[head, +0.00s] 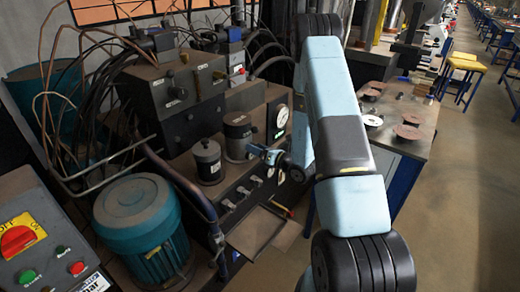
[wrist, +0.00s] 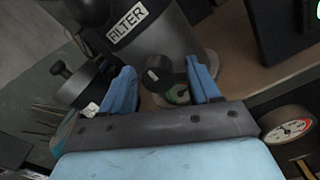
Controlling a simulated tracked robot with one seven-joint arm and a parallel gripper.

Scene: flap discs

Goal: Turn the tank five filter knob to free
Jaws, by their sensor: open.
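In the wrist view a small black knob (wrist: 155,75) sits between the two blue fingers of my open gripper (wrist: 160,76), touching neither in the picture. A round dial with a green patch (wrist: 178,95) shows just below it. In the head view my gripper (head: 263,153) points left at the front of a grey canister (head: 238,134) on the machine. The knob is too small or hidden to make out there. I cannot read where the knob points.
A second dark canister (head: 207,162) stands to the left. A white-faced gauge (head: 282,116) is close behind my gripper, and a gauge (wrist: 288,129) shows lower right in the wrist view. Several small switches line the front below. A teal motor (head: 140,225) is at lower left.

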